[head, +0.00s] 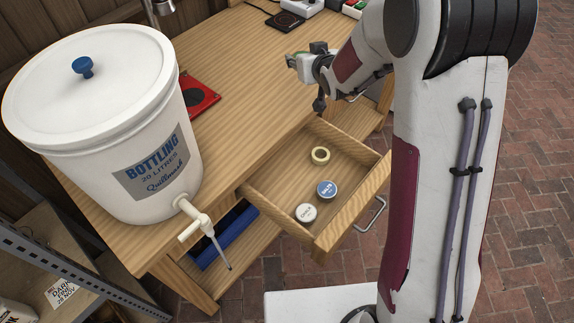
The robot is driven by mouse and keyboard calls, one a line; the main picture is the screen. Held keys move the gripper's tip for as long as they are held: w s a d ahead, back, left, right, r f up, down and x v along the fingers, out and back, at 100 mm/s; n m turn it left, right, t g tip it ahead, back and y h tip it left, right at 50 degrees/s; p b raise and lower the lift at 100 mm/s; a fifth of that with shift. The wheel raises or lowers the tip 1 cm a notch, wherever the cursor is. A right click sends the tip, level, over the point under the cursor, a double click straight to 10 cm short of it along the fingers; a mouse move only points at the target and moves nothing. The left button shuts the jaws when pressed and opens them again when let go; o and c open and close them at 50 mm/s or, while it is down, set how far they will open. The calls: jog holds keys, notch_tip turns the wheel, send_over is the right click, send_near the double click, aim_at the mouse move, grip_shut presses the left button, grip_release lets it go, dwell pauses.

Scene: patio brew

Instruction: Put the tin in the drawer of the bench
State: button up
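The bench (245,60) has a wooden drawer (352,225) pulled open at its front. Inside the drawer lie a small round tin with a blue lid (326,188), a round tin with a whitish lid (306,213) and a cream ring like a tape roll (320,155). They lie apart from each other on the drawer floor. I see no other tin. My gripper (319,103) is small and dark, above the back end of the drawer near the bench's front edge. Its fingers are too small to tell open from shut, or whether it holds anything.
A big white bottling bucket (90,120) with a tap (195,225) stands at the bench's left end. A black device (285,20) and white box (305,4) sit at the far end. The middle bench top is clear.

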jog(key=s+d+m+h, duration=0.2)
jog(key=s+d, duration=0.2)
jog(key=d, duration=0.1)
jog(key=m+g+h, duration=0.5)
jog(key=m+h, duration=0.6)
send_over(344, 173)
notch_tip(344, 173, down, 17)
jog(key=shift+f, duration=0.15)
jog(key=shift+d+f, duration=0.1)
jog(key=shift+f, duration=2.8)
jog(key=shift+f, duration=2.1)
jog(key=shift+f, duration=0.1)
